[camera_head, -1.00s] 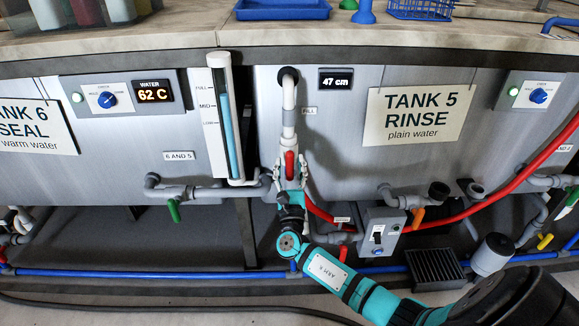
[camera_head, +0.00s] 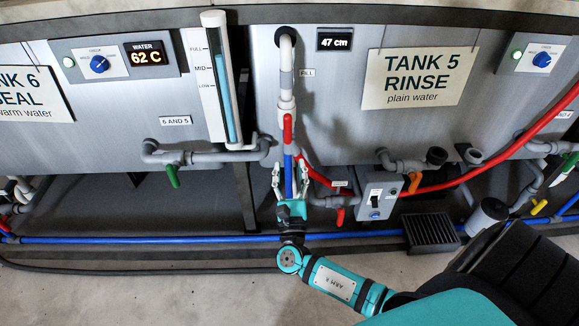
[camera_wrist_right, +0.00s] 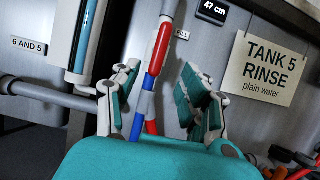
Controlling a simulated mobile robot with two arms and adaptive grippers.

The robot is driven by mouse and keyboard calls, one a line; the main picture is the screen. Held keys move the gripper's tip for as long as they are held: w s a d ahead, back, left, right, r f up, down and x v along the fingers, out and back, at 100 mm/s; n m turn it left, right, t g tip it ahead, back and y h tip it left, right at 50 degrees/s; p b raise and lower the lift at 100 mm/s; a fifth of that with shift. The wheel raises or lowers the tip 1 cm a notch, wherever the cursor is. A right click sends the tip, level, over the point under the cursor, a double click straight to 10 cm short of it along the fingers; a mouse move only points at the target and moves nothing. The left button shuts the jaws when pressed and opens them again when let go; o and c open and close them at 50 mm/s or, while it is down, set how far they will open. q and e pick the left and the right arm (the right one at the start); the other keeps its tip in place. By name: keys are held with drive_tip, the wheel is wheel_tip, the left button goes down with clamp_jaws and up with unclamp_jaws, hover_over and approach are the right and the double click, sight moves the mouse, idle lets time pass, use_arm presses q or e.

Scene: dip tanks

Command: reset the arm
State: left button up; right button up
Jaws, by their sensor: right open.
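My right gripper (camera_head: 289,170) is open and empty, in front of tank 5 (camera_head: 340,105), below the red valve handle (camera_head: 287,127) on the fill pipe. The handle hangs straight down along the pipe. In the right wrist view the spread fingers (camera_wrist_right: 157,85) stand either side of the red handle (camera_wrist_right: 158,48) and a blue pipe behind. I see no contact between fingers and handle. My right arm (camera_head: 335,281) reaches in from the lower right. My left gripper is not in view.
A sight tube (camera_head: 220,80) stands left of the fill pipe. A grey switch box (camera_head: 380,197) and a red hose (camera_head: 462,177) are to the right. A blue pipe (camera_head: 150,239) runs low along the front. The floor (camera_head: 190,295) in front is clear at left.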

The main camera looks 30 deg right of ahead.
idle(0.3)
drive_tip(key=s+d+f+m+g+y, duration=0.1)
drive_tip(key=s+f+m+g+y, duration=0.1)
drive_tip(key=s+f+m+g, duration=0.7)
drive_tip(key=s+d+f+m+g+y, duration=0.1)
drive_tip(key=s+f+m+g, duration=0.2)
drive_tip(key=f+m, duration=0.65)
drive_tip(key=s+a+f+m+g+y, duration=0.5)
drive_tip(key=s+a+f+m+y, duration=0.5)
drive_tip(key=s+a, duration=0.35)
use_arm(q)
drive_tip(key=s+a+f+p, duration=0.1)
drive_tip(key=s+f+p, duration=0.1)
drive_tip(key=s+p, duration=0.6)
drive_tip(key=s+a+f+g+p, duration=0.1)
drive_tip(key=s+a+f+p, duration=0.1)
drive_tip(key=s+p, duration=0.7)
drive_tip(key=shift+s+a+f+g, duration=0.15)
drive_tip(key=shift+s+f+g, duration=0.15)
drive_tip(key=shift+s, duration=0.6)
use_arm(e)
drive_tip(key=s+d+f, duration=0.1)
drive_tip(key=s+f, duration=0.1)
drive_tip(key=s, duration=0.7)
drive_tip(key=s+d+f+g+h, duration=0.1)
drive_tip(key=s+d+f, duration=0.1)
drive_tip(key=s, duration=0.7)
drive_tip(key=shift+f+n, duration=0.45)
drive_tip(key=shift+f, duration=0.4)
